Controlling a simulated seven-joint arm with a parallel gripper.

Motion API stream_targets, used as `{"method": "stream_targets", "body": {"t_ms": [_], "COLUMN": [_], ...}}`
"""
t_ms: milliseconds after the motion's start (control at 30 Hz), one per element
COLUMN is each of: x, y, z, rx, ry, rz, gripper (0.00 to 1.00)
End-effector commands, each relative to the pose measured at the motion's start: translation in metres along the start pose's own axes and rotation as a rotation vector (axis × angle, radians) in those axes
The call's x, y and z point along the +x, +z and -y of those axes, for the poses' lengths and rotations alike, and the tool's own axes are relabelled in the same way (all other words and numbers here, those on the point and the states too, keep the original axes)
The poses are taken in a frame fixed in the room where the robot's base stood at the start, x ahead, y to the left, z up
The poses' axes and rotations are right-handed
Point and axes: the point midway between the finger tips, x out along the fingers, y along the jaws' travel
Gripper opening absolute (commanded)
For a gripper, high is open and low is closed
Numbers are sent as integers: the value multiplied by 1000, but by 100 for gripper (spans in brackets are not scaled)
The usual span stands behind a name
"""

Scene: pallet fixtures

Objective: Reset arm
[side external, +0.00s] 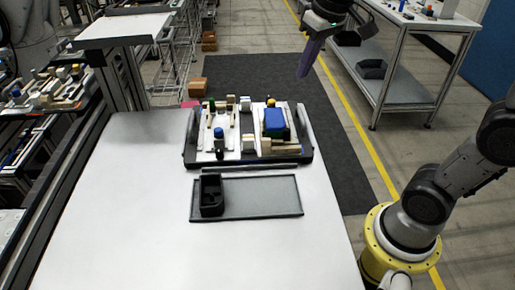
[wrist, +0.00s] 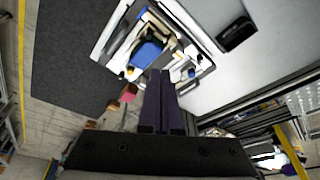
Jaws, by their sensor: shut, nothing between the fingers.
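My gripper (side external: 302,74) hangs high at the top of the side external view, beyond the right rear of the white table and over the dark floor mat. Its dark purple fingers are together and empty. They also show in the wrist view (wrist: 160,75), pointing up the picture. My gripper is apart from everything on the table.
A black-edged pallet (side external: 189,153) with several fixtures and blocks, one blue (side external: 274,122), stands on the white table (side external: 120,200). In front is a grey tray (side external: 260,205) holding a black bin (side external: 211,194). A metal workbench (side external: 425,22) stands at back right.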

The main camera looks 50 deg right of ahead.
Motion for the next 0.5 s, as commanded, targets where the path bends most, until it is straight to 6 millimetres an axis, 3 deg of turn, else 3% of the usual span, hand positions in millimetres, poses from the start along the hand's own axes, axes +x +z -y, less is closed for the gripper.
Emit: {"method": "stream_targets", "body": {"t_ms": [100, 200, 400, 500], "x": [-20, -23, -5, 9], "y": [46, 84, 149, 166], "z": [4, 4, 2, 0], "rx": [-37, -68, -118, -131], "ry": [-15, -25, -39, -39], "rz": [-78, -134, -203, -203], "gripper": [0, 0, 0, 0]}}
